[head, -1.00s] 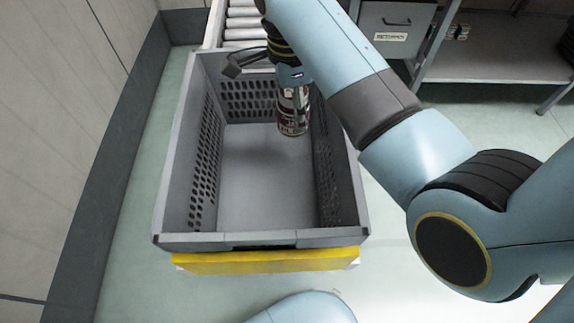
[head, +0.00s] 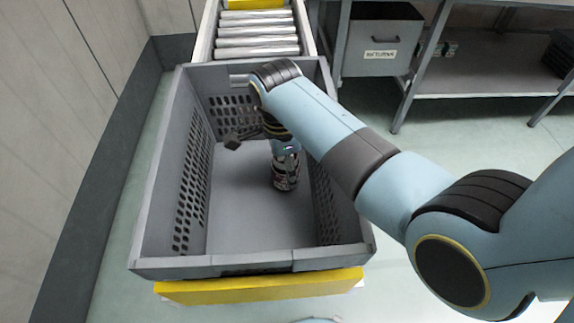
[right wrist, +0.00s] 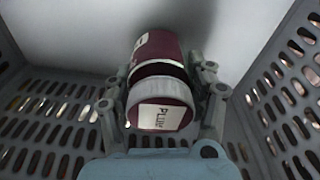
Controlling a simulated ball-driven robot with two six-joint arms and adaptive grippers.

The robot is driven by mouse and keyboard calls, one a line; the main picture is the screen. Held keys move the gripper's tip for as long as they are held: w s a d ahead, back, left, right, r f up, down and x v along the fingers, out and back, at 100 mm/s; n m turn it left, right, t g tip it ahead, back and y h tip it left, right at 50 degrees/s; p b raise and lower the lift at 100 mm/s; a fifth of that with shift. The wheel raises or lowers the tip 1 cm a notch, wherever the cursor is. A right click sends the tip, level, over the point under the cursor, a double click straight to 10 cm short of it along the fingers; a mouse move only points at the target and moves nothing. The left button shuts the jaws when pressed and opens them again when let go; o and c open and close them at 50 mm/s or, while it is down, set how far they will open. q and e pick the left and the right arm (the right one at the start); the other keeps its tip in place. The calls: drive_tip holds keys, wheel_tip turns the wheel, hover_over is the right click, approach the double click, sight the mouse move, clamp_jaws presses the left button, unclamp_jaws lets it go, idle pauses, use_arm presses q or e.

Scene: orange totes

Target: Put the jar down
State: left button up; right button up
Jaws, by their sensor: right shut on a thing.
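The jar (head: 286,180) is dark red with pale label bands and stands roughly upright inside the grey crate (head: 218,264), near its right wall. In the right wrist view my right gripper (right wrist: 165,90) is shut around the jar, whose label (right wrist: 162,116) reads "PLUM". Beyond a grey band there is more dark red surface with a white label; I cannot tell whether it is the same jar or a second one. The jar's base is close to the crate floor, but I cannot tell whether it touches. My left gripper is not in view.
The crate's perforated walls rise close around my right gripper. The crate floor (head: 235,215) left of the jar is bare. A yellow base (head: 260,288) shows under the crate. A roller conveyor (head: 258,38) lies behind, with a grey "RETURNS" box (head: 380,35) and shelving to the right.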

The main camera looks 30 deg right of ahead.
drive_tip(key=o, duration=1.5)
drive_tip(key=r, duration=0.4)
drive_tip(key=r+p, duration=0.1)
drive_tip(key=r, duration=0.3)
drive_tip(key=a+r, duration=0.1)
drive_tip(key=r, duration=0.3)
drive_tip(key=shift+w+r, duration=0.1)
drive_tip(key=shift+p, duration=0.3)
